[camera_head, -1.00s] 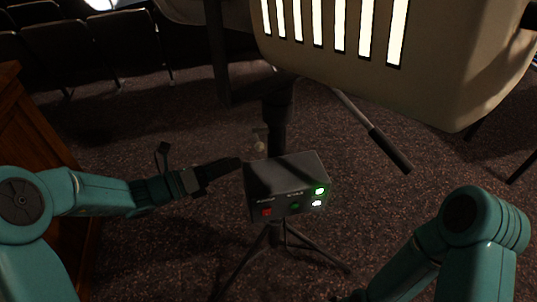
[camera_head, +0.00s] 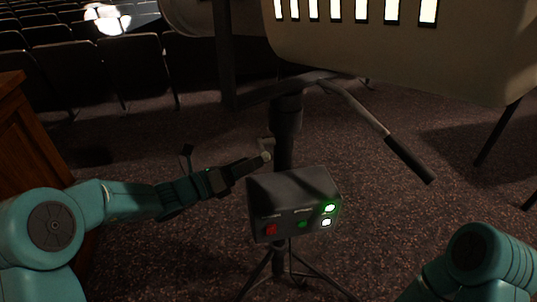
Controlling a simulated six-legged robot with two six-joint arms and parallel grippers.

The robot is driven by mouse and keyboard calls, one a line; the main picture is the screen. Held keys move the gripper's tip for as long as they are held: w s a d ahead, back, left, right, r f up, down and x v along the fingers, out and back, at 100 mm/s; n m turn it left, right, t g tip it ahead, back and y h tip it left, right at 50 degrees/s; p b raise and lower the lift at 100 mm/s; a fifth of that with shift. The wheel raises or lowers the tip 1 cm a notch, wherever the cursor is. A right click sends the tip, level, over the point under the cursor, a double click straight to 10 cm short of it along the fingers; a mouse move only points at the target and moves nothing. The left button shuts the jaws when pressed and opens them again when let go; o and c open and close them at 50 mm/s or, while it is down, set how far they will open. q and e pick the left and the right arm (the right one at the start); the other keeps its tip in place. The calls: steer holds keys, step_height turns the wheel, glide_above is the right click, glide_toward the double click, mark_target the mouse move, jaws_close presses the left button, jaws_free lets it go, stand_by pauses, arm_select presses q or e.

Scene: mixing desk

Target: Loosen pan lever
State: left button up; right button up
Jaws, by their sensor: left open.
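A dark tripod column (camera_head: 287,128) stands in the middle and carries a large beige lamp housing (camera_head: 400,55). A small lever with a pale round knob (camera_head: 266,156), likely the pan lever, sticks out from the left side of the column. My left gripper (camera_head: 255,164) comes in from the left, open, its fingertips at the knob. I cannot tell whether they touch it or whether the knob lies between them. My right arm shows at the lower right; its gripper is out of view.
A grey control box (camera_head: 295,203) with red, green and white buttons sits on the column just below my left fingertips. A long handle (camera_head: 408,158) slants down right from the tripod head. A wooden desk (camera_head: 32,135) stands at left, seats (camera_head: 130,70) behind.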

mark_target(264, 152)
arm_select(q)
steer(key=x, duration=0.7)
steer(key=shift+w+f, duration=0.1)
steer(key=shift+w, duration=0.05)
steer(key=c, duration=1.1)
jaws_close()
steer(key=shift+r, duration=0.25)
